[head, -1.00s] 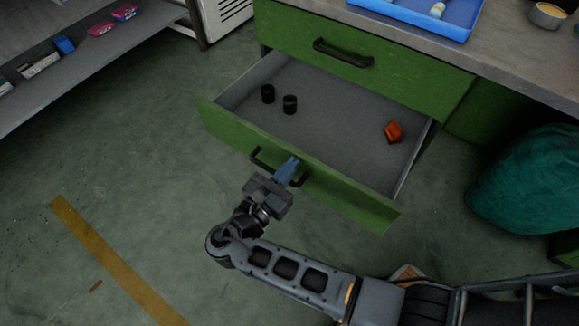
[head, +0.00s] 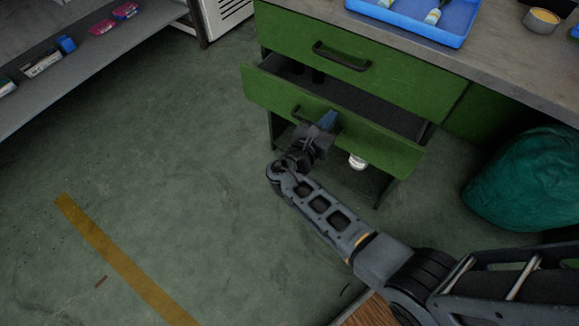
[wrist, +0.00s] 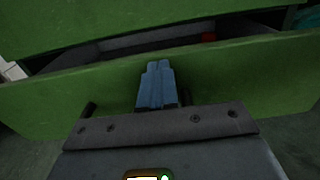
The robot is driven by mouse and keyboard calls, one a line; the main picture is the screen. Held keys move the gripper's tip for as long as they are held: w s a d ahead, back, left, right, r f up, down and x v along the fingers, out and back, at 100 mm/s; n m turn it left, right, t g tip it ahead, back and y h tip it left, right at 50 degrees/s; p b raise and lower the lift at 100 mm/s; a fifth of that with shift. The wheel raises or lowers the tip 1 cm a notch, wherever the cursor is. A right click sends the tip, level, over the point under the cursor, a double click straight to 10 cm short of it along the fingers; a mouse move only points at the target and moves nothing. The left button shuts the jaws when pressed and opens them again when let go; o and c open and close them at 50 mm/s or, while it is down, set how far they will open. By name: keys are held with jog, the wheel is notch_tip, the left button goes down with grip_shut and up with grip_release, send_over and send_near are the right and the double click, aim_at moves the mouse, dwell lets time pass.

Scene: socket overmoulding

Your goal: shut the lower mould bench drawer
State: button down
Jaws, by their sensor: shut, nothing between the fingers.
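The lower mould bench drawer (head: 375,142) is green and stands partly open, with a dark gap behind its front panel. Its front also fills the middle of the wrist view (wrist: 230,85). Its black handle (head: 297,111) is partly hidden by my gripper. My gripper (head: 331,117) has blue fingers, shut and empty, at the drawer front by the handle. In the wrist view the fingers (wrist: 156,80) point at the panel; I cannot tell if they touch it. Inside the drawer, dark cylinders (head: 298,70) show in shadow, and a red thing (wrist: 208,37) shows in the wrist view.
The shut upper drawer (head: 420,78) has a black handle (head: 342,56). A blue tray (head: 455,40) and a round tin (head: 541,20) stand on the benchtop. A teal sack (head: 525,180) lies at the right. A white object (head: 357,162) is under the drawer.

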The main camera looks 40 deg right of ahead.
jog(key=b+x, duration=0.2)
jog(key=x, duration=0.8)
